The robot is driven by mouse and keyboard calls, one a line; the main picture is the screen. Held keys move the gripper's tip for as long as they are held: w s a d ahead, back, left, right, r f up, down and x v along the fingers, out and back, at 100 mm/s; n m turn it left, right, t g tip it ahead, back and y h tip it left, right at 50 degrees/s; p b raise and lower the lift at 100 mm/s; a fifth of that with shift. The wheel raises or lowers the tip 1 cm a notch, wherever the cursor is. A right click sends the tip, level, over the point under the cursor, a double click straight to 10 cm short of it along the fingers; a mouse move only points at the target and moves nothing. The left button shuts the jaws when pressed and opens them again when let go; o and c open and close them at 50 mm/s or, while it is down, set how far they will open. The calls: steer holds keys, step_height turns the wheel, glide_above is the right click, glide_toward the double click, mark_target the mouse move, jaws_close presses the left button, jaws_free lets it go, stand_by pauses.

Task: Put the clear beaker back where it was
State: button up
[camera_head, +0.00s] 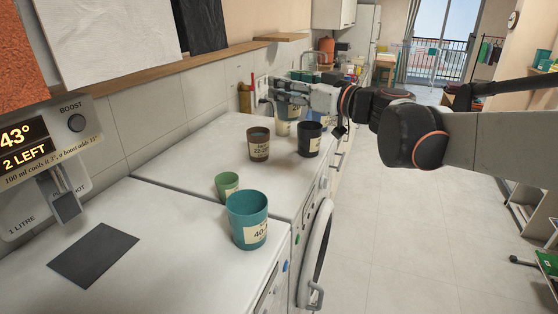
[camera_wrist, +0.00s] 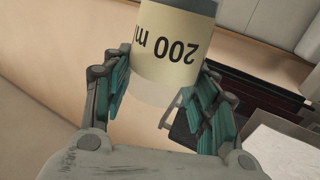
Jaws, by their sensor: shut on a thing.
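The clear beaker (camera_wrist: 160,93) is between the fingers of my gripper (camera_wrist: 166,76) in the wrist view. It has a cream label reading "200 m", upside down in that view, and a see-through part beside the label. My gripper is shut on it. In the camera_head view my gripper (camera_head: 277,94) is above the far end of the white machine tops, near several cups. The beaker is small there and partly hidden by the fingers. I cannot tell its exact height above the surface.
A brown cup (camera_head: 258,145) and a dark blue cup (camera_head: 310,140) stand below my gripper. A small green cup (camera_head: 227,185) and a larger teal cup (camera_head: 247,220) stand nearer. A dark grey mat (camera_head: 94,255) lies front left, below a dispenser (camera_head: 24,142) reading 43°, "2 LEFT".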

step_height(320, 180, down, 20)
steer(key=b, duration=0.6)
steer(key=shift+r, duration=0.15)
steer(key=o, duration=1)
steer(key=shift+o, duration=0.2)
